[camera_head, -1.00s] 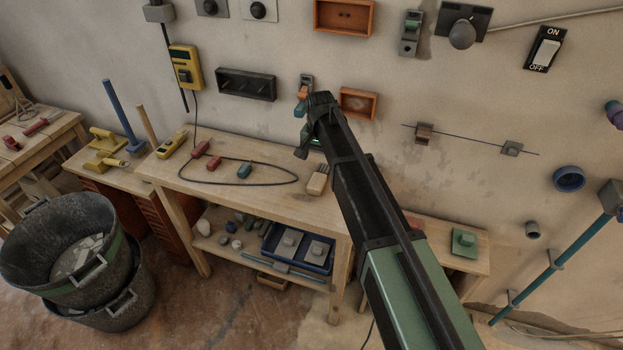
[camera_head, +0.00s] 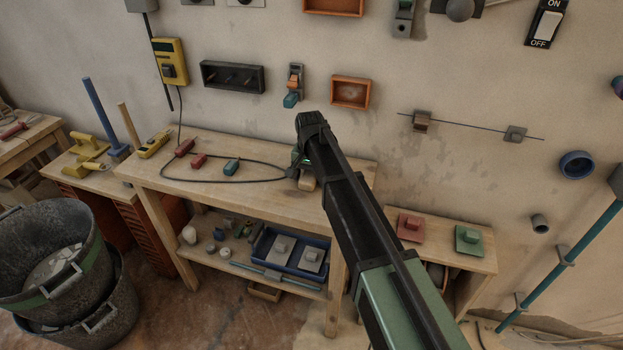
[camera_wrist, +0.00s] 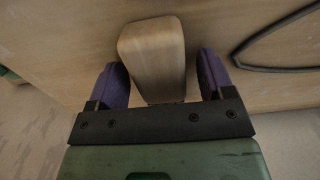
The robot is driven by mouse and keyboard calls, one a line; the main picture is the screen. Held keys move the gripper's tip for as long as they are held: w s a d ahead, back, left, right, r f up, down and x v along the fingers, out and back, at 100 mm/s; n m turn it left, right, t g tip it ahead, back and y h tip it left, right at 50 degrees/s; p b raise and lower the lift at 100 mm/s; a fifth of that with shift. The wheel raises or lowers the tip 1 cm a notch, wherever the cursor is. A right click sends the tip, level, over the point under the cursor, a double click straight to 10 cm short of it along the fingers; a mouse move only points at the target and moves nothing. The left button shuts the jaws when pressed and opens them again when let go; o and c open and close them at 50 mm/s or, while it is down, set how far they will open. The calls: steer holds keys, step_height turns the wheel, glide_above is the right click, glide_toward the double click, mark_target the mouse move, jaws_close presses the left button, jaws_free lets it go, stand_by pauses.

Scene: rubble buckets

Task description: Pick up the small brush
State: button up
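The small brush (camera_head: 308,183) lies on the wooden workbench (camera_head: 340,198), near its right end. In the head view my gripper and wrist mostly cover it, and only a pale wooden part shows. In the wrist view its rounded wooden body (camera_wrist: 153,55) lies between my two purple fingers. My gripper (camera_wrist: 162,72) is open around the brush. A gap shows on the right side; the left finger is very close to the wood, and I cannot tell if it touches. My gripper (camera_head: 301,168) is low over the bench in the head view.
A dark cable (camera_head: 225,181) loops left of the brush, beside red and teal tool pieces (camera_head: 231,166). The wall behind holds an orange box (camera_head: 350,93) and a dark box (camera_head: 232,77).

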mark_target(310, 173)
steer(key=c, duration=0.9)
steer(key=shift+o, duration=0.2)
steer(key=shift+r, duration=0.1)
step_height(310, 173, up, 20)
steer(key=p, duration=2)
steer(key=o, duration=0.3)
steer(key=c, duration=0.3)
